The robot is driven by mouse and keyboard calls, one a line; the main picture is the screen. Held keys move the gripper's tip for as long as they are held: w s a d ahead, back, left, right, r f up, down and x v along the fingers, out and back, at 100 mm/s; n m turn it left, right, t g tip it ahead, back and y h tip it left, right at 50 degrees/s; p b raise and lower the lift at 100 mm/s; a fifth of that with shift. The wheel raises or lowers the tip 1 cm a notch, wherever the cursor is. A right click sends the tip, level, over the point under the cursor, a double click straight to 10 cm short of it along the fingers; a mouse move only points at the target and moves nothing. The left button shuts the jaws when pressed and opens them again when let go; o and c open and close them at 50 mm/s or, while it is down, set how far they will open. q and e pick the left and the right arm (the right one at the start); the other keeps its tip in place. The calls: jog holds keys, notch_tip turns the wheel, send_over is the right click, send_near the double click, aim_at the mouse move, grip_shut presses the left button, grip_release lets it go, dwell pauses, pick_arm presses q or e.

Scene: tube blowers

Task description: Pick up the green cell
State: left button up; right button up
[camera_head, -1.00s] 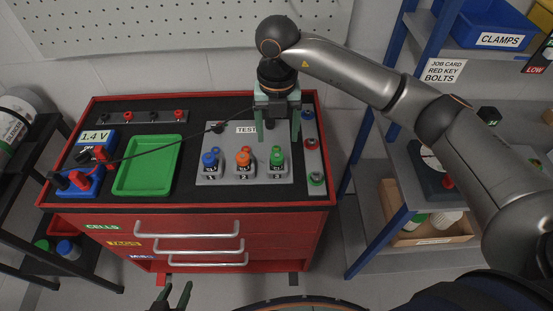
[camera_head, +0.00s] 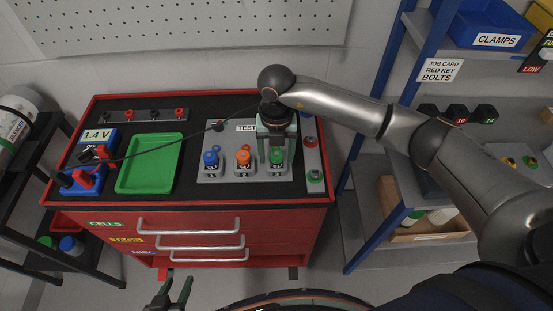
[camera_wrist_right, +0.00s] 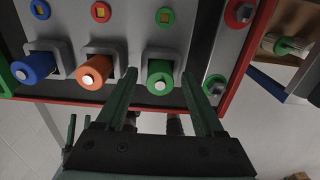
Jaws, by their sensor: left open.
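The green cell (camera_head: 277,157) stands upright in the rightmost socket of the grey test plate (camera_head: 212,178). It also shows in the right wrist view (camera_wrist_right: 160,80), in its grey holder. My right gripper (camera_head: 277,152) is at the green cell, pointing down from above. In the right wrist view my right gripper (camera_wrist_right: 168,92) is open, with a finger on each side of the cell and gaps visible. Whether a finger touches it I cannot tell. My left gripper (camera_head: 173,292) is open and empty at the bottom, in front of the red cabinet.
A blue cell (camera_head: 210,160) and an orange cell (camera_head: 243,160) stand left of the green one. A green tray (camera_head: 149,163) lies further left, beside a 1.4 V meter (camera_head: 97,138) with a black cable. A shelf rack (camera_head: 372,130) stands at the right.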

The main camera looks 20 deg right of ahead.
grip_shut()
dwell(0.3)
jog(key=shift+r, duration=0.1)
